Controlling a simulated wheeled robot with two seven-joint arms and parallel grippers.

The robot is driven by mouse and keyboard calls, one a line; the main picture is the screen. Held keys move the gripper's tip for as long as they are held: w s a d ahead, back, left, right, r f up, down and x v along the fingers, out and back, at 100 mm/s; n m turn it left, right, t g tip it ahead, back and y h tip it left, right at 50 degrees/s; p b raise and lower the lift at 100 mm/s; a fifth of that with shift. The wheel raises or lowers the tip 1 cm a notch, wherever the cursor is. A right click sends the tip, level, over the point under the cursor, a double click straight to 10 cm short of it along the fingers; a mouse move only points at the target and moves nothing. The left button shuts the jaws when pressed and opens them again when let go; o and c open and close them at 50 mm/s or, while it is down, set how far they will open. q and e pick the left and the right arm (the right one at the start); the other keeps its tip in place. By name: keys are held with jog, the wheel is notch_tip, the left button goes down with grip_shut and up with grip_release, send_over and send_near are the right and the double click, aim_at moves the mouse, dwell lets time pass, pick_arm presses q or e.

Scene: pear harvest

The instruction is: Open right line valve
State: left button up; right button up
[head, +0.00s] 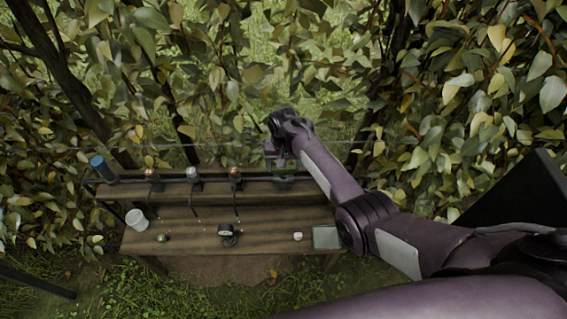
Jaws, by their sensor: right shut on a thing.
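A wooden bench (188,237) has a raised back shelf. Small line fittings with dark hoses stand in a row along the shelf: a left one (152,175), a middle one (193,174) and a right one (235,173). My right gripper (274,162) reaches down at the shelf's right end, to the right of these fittings. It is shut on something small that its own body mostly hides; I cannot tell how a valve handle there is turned. A small greenish piece (284,179) shows just below the gripper. My left gripper is out of view.
On the bench are a blue cylinder (102,168), a white cup (137,220), a small green pear-like item (163,238), a dark round device (227,232), a small white item (298,236) and a grey flat panel (326,238). Leafy branches crowd behind and on both sides.

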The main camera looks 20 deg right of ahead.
dwell(0.4)
jog(key=o, duration=1)
notch_tip(320, 180, up, 8)
jog(key=shift+f, duration=0.1)
